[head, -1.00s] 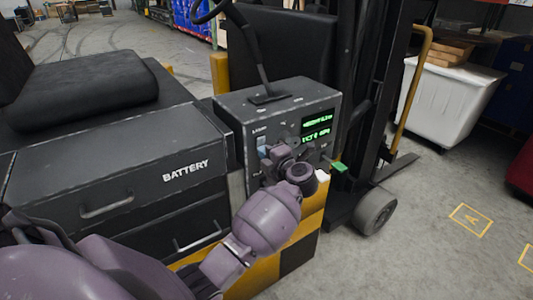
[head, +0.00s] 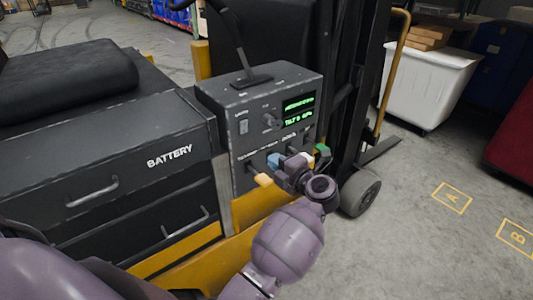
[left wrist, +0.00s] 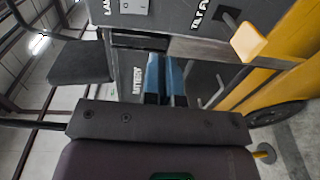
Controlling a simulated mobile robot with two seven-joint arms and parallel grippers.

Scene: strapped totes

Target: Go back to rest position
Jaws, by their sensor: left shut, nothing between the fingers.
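My left gripper (head: 274,161) is in front of the lower part of the dark control box on the forklift. Its blue fingers also show in the left wrist view (left wrist: 166,80), close together with nothing between them. The control box (head: 230,105) has a green lit display (head: 299,110), a knob and a switch. A yellow lever handle (head: 262,179) is just left of the fingers; it also shows in the left wrist view (left wrist: 248,41). A green handle (head: 322,150) is to their right. My wrist hides part of the lower box. My right gripper is not in view.
The battery drawers (head: 105,165) and black seat (head: 65,80) are left of the box. The mast and a wheel (head: 361,193) stand to the right. A white bin (head: 432,85) is behind. Open floor with yellow marks (head: 452,197) lies at the right.

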